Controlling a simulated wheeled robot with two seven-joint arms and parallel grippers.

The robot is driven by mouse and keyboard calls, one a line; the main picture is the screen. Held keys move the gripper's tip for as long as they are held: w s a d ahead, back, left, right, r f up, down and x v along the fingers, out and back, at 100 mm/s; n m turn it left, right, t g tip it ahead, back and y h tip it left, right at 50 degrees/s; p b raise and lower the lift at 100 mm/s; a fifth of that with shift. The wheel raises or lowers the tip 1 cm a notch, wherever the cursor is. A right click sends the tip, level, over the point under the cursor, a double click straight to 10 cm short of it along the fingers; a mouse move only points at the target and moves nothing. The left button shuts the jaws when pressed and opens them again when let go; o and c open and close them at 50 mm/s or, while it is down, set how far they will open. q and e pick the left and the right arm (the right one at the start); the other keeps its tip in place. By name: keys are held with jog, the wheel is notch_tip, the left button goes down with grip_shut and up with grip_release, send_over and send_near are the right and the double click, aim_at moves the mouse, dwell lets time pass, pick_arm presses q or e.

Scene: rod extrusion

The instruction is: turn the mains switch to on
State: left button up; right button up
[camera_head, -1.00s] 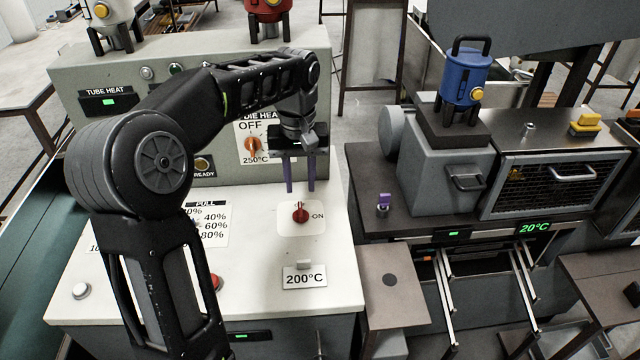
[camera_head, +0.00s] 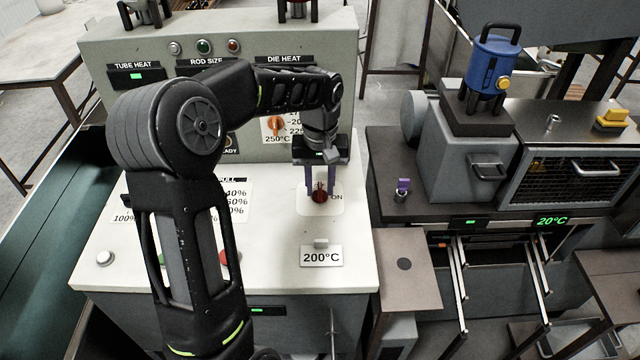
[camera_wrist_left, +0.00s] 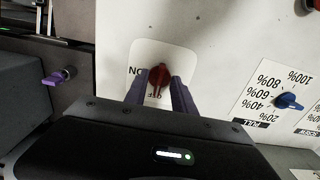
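The mains switch is a red knob (camera_head: 320,194) on a pale square plate (camera_head: 309,209) on the white desk top. ON is printed to its right in the head view. In the wrist view the knob (camera_wrist_left: 159,78) stands in line with the OFF label, which is partly hidden, and ON lies to its side. My left gripper (camera_head: 320,189) points down at the switch. Its two purple fingers (camera_wrist_left: 159,88) are apart, one on each side of the knob, with small gaps showing. My right gripper is not in view.
A 200°C sign (camera_head: 321,257) stands in front of the switch. The grey control panel (camera_head: 345,110) rises behind it. A blue PULL knob (camera_wrist_left: 288,101) shows at the right of the wrist view. A dark bench (camera_head: 400,150) with machines stands to the right.

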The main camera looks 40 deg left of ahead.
pick_arm(q)
jog(key=shift+f, duration=0.3)
grip_shut()
dwell(0.5)
